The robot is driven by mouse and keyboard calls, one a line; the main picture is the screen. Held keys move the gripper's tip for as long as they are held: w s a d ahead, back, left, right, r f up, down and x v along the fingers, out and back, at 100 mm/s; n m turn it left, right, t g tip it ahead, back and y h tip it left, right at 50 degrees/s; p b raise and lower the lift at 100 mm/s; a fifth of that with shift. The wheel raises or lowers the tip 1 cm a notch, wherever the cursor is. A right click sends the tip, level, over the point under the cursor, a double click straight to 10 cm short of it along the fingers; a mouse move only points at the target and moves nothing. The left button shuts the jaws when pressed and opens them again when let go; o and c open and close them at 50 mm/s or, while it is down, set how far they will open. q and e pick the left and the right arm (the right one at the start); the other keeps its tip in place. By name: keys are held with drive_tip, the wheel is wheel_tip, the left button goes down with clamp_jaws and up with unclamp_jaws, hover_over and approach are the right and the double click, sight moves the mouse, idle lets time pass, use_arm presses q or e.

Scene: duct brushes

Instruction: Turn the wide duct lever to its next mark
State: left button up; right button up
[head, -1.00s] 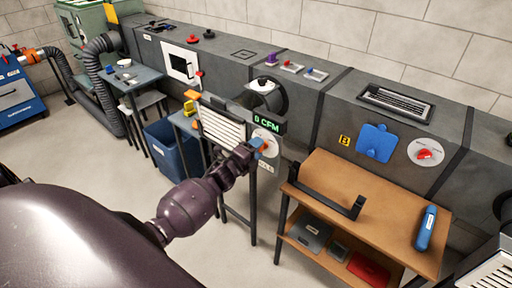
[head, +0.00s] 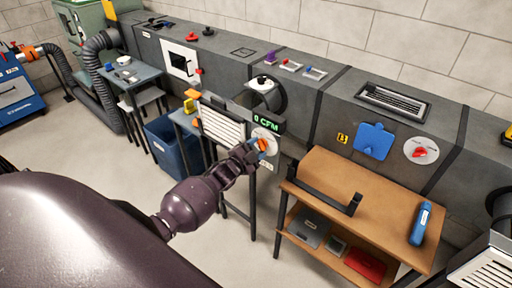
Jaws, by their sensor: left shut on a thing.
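A pale round dial plate (head: 270,134) with an orange lever (head: 263,144) is on the grey duct's front, just below a green "0 CFM" display (head: 266,121). My left gripper (head: 258,148) is at this lever, with its fingers shut on it. The fingers hide part of the lever and the lower left of the plate, so I cannot read its marks. A second, larger pale dial (head: 408,146) with a red lever (head: 424,152) is on the duct farther right, with nothing touching it. My right gripper is not in view.
A wooden bench (head: 385,200) with a dark handle bar and a blue cylinder (head: 421,224) stands at the right. A white slatted panel (head: 222,128) and a blue bin (head: 172,147) are left of my gripper.

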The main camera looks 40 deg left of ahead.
use_arm(q)
drive_tip(key=shift+n, duration=0.3)
idle(0.4)
drive_tip(key=o, duration=0.9)
drive_tip(key=s, duration=1)
drive_tip(key=shift+s+a, duration=0.4)
